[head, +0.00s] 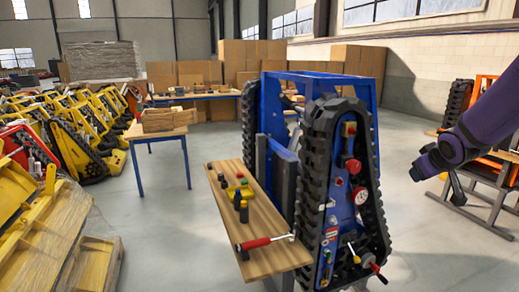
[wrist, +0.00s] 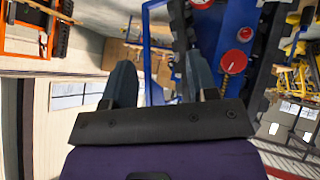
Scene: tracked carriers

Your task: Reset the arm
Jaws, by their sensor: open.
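My purple arm (head: 487,118) reaches in from the right edge of the head view, bent, with its lower end in the air to the right of the blue tracked carrier (head: 342,165). In the wrist view my gripper (wrist: 160,75) has its two dark fingers spread apart with nothing between them. The blue carrier also shows beyond the fingers, with a red knob (wrist: 238,62) on its panel. The wrist picture is turned relative to the head view. The gripper appears clear of the carrier, though the exact distance cannot be told.
A wooden shelf (head: 275,258) on the carrier's left holds a red-handled hammer (head: 265,242) and small parts. An orange tracked machine (head: 484,165) stands behind my arm. Yellow machines (head: 85,125) crowd the left. A blue-legged table (head: 140,132) stands behind. Open grey floor (head: 165,225) lies between.

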